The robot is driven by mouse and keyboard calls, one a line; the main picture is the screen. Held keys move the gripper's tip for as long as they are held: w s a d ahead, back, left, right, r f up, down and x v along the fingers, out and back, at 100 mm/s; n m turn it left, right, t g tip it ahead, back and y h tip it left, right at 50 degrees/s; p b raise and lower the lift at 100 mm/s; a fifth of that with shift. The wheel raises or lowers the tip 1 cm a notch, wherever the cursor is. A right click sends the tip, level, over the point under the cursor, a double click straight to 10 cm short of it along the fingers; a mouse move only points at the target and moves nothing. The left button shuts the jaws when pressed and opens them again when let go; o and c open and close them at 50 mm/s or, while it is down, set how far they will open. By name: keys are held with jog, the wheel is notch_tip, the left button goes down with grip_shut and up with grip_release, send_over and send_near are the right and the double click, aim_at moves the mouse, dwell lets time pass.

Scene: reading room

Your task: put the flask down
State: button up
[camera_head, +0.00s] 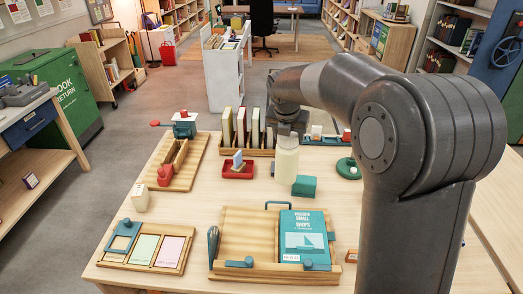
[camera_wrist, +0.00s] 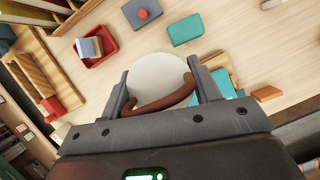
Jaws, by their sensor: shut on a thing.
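The flask (camera_head: 286,163) is a pale cream cylinder, upright above the middle of the table (camera_head: 338,205) in the head view. In the wrist view its round pale top (camera_wrist: 160,77) sits between the two fingers, with a brown curved handle (camera_wrist: 165,103) across the near side. My gripper (camera_wrist: 160,88) is shut on the flask from above. In the head view the gripper (camera_head: 288,130) is partly hidden by my arm. The flask's base is not clear enough to tell whether it touches the table.
A teal block (camera_head: 304,186) stands close right of the flask, with a red tray (camera_head: 238,174) to the left. Behind is a book rack (camera_head: 262,152); at right a green round object (camera_head: 348,169). A wooden board with a teal book (camera_head: 304,238) lies in front.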

jog(key=s+a+n+y, duration=0.1)
jog(key=s+a+n, duration=0.2)
jog(key=a, duration=0.5)
jog(key=s+a+n+y, duration=0.1)
jog(key=s+a+n, duration=0.15)
jog(key=a, duration=0.65)
jog(key=s+a+f, duration=0.2)
jog(key=a+f, duration=0.8)
jog(key=a, duration=0.1)
jog(key=shift+a+f, duration=0.2)
jog(key=shift+a, duration=0.2)
jog(key=shift+f, duration=0.1)
jog(key=o, duration=1.5)
jog(key=v, duration=1.2)
jog(key=shift+s, duration=0.1)
